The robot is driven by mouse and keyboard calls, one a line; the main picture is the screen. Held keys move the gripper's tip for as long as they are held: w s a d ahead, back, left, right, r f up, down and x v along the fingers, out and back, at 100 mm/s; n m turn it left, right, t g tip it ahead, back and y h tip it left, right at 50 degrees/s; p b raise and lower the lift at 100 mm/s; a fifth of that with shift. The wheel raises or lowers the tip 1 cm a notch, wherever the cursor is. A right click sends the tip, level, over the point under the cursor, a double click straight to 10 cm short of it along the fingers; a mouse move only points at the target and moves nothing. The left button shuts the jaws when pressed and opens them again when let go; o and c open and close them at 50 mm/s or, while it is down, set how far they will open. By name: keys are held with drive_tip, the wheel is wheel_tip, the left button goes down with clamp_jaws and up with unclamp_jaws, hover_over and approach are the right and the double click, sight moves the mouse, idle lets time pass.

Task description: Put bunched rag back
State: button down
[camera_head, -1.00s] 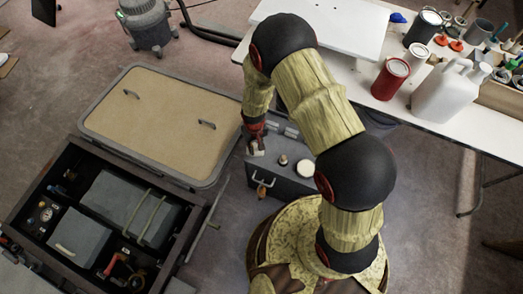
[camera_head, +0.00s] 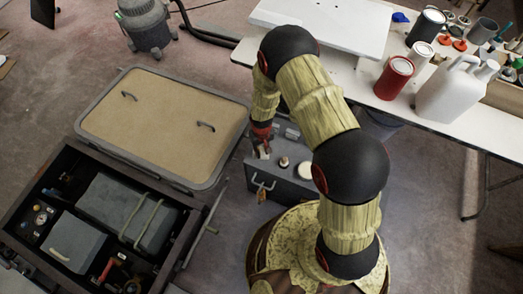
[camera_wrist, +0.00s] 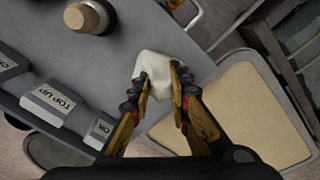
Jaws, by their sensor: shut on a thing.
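My gripper (camera_wrist: 160,88) is shut on the white bunched rag (camera_wrist: 155,72) in the wrist view. The rag bulges up between and beyond the fingertips. Below it is the grey top of a box (camera_wrist: 110,60); I cannot tell whether the rag touches it. In the head view, my gripper (camera_head: 262,143) is at the far left edge of the same grey box (camera_head: 295,187), which stands on the floor. Only a small pale bit of the rag shows there, with my gripper covering much of the rest.
The box top carries a round knob (camera_wrist: 86,17), a white disc (camera_head: 305,171) and labelled blocks, one reading "TOP UP" (camera_wrist: 47,103). A tan lid panel (camera_head: 160,115) and a dark open locker (camera_head: 40,185) lie left. A white table (camera_head: 440,125) with cans stands right.

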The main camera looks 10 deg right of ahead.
drive_tip(key=shift+f, duration=0.2)
drive_tip(key=c, duration=1.7)
unclamp_jaws()
drive_tip(key=shift+o, duration=0.2)
